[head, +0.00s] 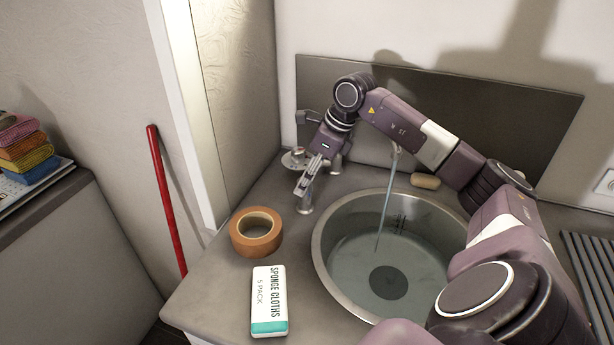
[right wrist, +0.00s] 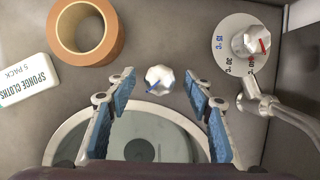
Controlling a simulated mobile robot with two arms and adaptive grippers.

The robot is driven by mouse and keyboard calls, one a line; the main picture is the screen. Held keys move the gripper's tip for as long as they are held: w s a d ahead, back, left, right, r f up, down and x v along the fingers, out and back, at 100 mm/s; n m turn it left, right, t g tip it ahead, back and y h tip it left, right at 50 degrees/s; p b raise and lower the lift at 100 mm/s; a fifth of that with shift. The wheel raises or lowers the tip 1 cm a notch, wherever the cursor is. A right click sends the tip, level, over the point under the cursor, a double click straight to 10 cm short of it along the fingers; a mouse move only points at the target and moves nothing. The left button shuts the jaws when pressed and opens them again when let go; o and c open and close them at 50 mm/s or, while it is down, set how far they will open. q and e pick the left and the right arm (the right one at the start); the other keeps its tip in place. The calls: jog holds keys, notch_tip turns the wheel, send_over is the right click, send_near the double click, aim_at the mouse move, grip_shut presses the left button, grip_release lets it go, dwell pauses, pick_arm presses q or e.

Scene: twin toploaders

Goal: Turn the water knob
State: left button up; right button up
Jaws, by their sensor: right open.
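In the right wrist view a faceted metal water knob (right wrist: 158,80) with a blue mark lies between the fingertips of my right gripper (right wrist: 160,88). The fingers are open, with a gap on each side of the knob. A second metal knob (right wrist: 250,42) with a red mark sits on a round temperature dial (right wrist: 222,55) to the right. In the head view my right gripper (head: 308,178) points down at a metal post (head: 304,206) left of the sink. Water (head: 385,205) runs from the spout into the sink (head: 322,262). My left gripper is not in view.
An orange tape roll (head: 256,248) and a pack of sponge cloths (head: 268,316) lie on the counter left of the sink. A soap bar (head: 425,182) lies behind the sink. The metal spout (right wrist: 288,112) is right of the gripper. A red pole (head: 166,200) leans at left.

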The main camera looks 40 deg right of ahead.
jog(key=c, duration=1.1)
jog(key=shift+c, duration=0.2)
jog(key=shift+m, duration=0.3)
jog(key=shift+m+t+h+b, duration=0.3)
jog(key=shift+m+h+b, duration=0.1)
jog(key=shift+m, duration=0.2)
jog(key=m, duration=0.2)
jog(key=shift+a+m+h, duration=0.1)
jog(key=shift+m+h, duration=0.2)
jog(key=shift+h, duration=0.1)
jog(key=m+h, duration=0.2)
jog(key=m, duration=0.2)
jog(key=shift+a+m+b, duration=0.1)
jog(key=shift+m+b, duration=0.25)
jog(key=shift+m, duration=0.05)
